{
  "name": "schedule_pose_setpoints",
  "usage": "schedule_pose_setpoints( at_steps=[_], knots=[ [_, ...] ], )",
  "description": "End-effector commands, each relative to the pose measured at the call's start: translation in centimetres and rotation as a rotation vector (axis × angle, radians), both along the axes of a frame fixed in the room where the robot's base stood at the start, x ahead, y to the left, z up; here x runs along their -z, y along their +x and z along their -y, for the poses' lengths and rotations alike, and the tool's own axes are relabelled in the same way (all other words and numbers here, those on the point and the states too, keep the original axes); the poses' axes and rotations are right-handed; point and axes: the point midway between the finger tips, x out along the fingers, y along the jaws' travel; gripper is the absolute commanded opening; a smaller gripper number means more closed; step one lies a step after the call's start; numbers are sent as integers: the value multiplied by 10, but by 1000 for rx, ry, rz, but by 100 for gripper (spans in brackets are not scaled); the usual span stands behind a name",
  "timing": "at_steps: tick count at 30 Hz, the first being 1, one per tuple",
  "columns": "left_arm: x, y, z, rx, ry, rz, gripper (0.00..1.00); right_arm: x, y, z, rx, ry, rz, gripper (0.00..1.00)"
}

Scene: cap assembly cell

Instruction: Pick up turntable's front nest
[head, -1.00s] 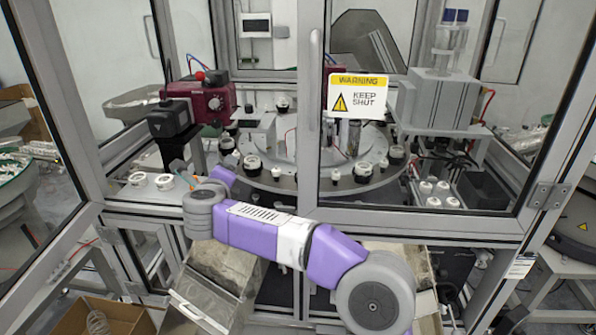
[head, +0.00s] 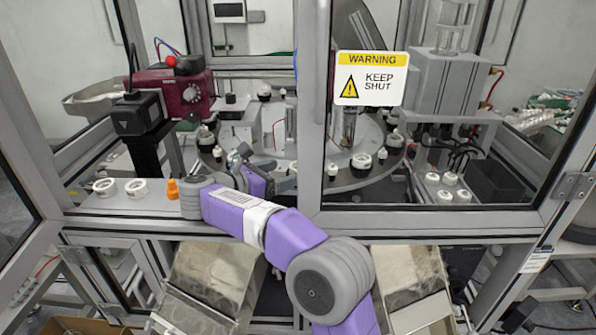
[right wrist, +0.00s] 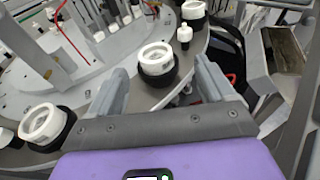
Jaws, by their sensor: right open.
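The turntable (head: 335,181) carries several black nests with white rings on top. In the right wrist view the front nest (right wrist: 157,64) stands upright ahead, between the lines of my two fingers and a little beyond their tips. In the head view this nest seems hidden behind the door post. My right gripper (head: 274,170) is over the front-left of the turntable and points right; its open, empty fingers show in the right wrist view (right wrist: 160,85). Another nest (right wrist: 45,127) is left of the left finger. My left gripper is not in view.
A small white part (right wrist: 184,35) and another nest (right wrist: 194,10) lie past the front nest. The door post (head: 313,120) and glazed door with a warning sign (head: 370,78) stand close right of my gripper. White rings (head: 136,188) and an orange piece (head: 173,189) sit on the left ledge.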

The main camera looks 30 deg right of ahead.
Motion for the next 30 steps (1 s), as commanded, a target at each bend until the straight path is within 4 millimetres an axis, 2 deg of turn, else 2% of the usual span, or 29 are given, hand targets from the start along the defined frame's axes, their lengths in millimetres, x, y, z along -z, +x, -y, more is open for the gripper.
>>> schedule_pose_setpoints(
  at_steps=[9,19,30],
  knots=[
    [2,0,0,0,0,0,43,7,16,41,0,-1,-2,82],
    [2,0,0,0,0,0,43,8,18,47,-4,-1,-2,81],
    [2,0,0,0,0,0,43,8,18,47,-4,-1,-2,24]
  ],
)
